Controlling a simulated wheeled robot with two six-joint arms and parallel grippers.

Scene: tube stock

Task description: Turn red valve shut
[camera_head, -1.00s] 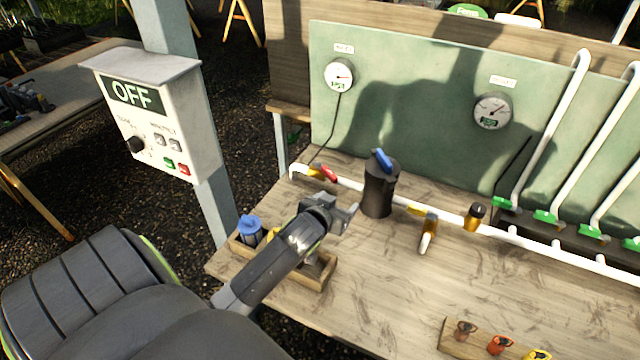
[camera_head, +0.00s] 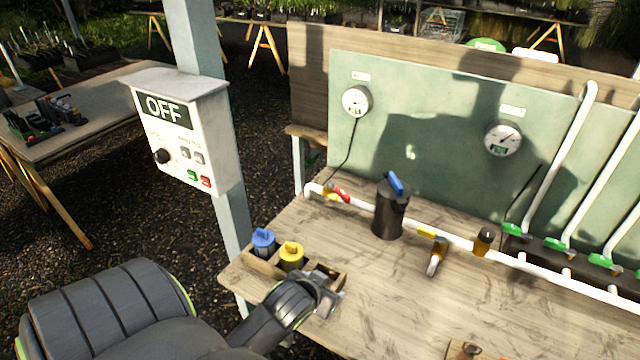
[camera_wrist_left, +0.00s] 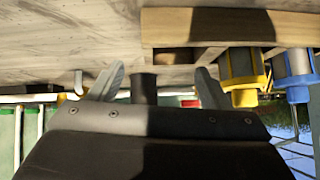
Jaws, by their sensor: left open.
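The red valve handle (camera_head: 341,193) sits on the white pipe (camera_head: 456,240) near its left end, at the back left of the bench, beside a yellow fitting. My left gripper (camera_head: 332,300) is low at the right end of the wooden tray, well in front of the red handle and apart from it. In the left wrist view its two fingers (camera_wrist_left: 158,85) are spread, with nothing held between them. My right gripper is not in view.
A black canister (camera_head: 390,212) with a blue lever stands right of the red handle, close to the pipe. The wooden tray (camera_head: 262,268) holds a blue-capped (camera_head: 263,243) and a yellow-capped piece (camera_head: 291,255). The control box (camera_head: 185,135) reads OFF. The bench middle is clear.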

